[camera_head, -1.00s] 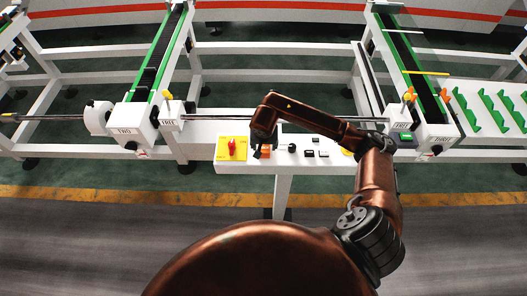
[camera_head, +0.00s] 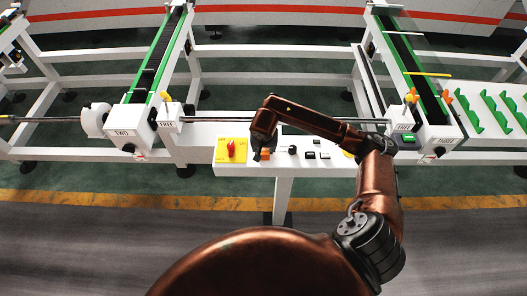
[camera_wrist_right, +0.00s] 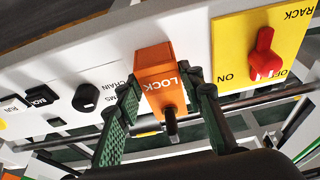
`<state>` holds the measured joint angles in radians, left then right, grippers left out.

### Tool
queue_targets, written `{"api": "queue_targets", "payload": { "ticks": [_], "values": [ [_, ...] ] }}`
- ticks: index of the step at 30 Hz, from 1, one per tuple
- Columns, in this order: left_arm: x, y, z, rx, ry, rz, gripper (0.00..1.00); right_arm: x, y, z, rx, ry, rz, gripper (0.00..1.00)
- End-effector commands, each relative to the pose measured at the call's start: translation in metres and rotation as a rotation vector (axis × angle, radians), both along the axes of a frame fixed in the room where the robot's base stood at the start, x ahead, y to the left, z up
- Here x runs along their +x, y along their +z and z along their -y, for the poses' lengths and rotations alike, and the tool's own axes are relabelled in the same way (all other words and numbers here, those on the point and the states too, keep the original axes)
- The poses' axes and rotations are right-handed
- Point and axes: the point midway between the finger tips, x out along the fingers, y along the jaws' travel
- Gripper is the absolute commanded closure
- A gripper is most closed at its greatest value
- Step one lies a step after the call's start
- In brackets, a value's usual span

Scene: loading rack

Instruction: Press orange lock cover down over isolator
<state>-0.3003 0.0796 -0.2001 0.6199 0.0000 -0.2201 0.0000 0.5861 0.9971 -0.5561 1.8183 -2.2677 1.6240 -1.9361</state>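The orange lock cover (camera_wrist_right: 157,80), marked LOCK, stands on the white panel in the right wrist view, with a dark pin pointing toward the camera. In the head view the orange lock cover (camera_head: 265,155) is partly hidden by my gripper. The isolator is a red rotary switch (camera_wrist_right: 264,58) on a yellow plate (camera_wrist_right: 232,38), beside the cover and uncovered; it also shows in the head view (camera_head: 231,147). My right gripper (camera_wrist_right: 165,92) has its green-padded fingers apart, one on each side of the cover; contact is unclear. My left gripper is out of view.
Black knobs and buttons (camera_wrist_right: 86,98) sit along the white panel (camera_head: 335,165) on the other side of the cover. Conveyors with green edges (camera_head: 160,60) rise behind the panel at left and right. A rail (camera_head: 225,117) runs behind the panel.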

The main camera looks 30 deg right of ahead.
Motion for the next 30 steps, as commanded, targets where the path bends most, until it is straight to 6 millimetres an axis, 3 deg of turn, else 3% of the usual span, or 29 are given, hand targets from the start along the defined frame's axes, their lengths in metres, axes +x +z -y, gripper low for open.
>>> {"api": "queue_targets", "payload": {
  "ticks": [25, 30],
  "values": [
    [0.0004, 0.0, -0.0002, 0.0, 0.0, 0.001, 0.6, 0.0, -0.0002, -0.0006, 0.001, 0.001, -0.001, 0.95],
    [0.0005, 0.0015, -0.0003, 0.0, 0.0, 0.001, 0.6, 0.0005, 0.0037, -0.0004, 0.0, 0.001, 0.001, 0.95]
  ]
}}
